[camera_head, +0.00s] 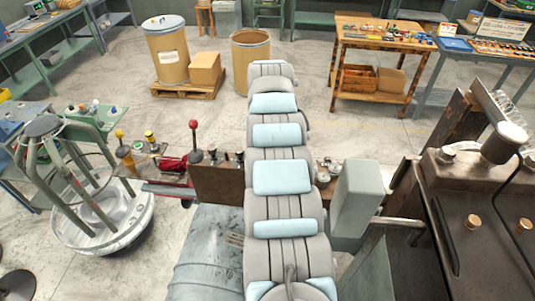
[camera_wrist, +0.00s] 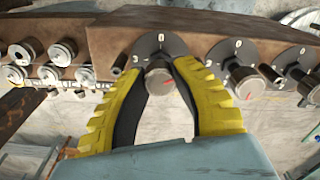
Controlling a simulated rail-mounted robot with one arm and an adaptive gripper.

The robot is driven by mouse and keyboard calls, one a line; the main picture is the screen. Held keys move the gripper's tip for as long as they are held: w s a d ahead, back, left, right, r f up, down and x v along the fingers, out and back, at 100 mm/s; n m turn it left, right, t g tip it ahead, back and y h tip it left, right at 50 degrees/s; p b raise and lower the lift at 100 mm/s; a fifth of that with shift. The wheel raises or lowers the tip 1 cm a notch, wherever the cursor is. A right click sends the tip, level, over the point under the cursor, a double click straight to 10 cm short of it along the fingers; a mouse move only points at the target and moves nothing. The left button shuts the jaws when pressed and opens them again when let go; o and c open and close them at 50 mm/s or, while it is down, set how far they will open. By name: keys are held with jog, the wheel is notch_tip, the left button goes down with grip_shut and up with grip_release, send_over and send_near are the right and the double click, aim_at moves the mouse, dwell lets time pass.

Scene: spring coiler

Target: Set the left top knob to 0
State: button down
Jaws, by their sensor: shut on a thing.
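In the wrist view, my gripper (camera_wrist: 164,66) has its two yellow and black fingers around the leftmost dial knob (camera_wrist: 160,81). They are shut on it, one finger on each side. This grey round knob has a red mark on its face. Its dark dial plate (camera_wrist: 147,46) shows a 0 at the top and a 3 to the left; the fingers hide part of it. I cannot tell exactly which number the mark points at. In the head view my arm hides the gripper and the knob.
More dial knobs (camera_wrist: 246,83) sit to the right on the brown panel (camera_wrist: 110,40). Several round silver fittings (camera_wrist: 62,52) are at its left. In the head view, a red-ball lever (camera_head: 193,125) stands by the brown machine box (camera_head: 218,185), left of my arm.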

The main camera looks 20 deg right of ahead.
jog(key=n, duration=0.6)
jog(key=shift+f+n, duration=0.1)
jog(key=shift+n, duration=0.2)
jog(key=n+p, duration=0.1)
jog(key=n, duration=0.4)
jog(key=shift+n, duration=0.3)
jog(key=c, duration=0.8)
grip_release()
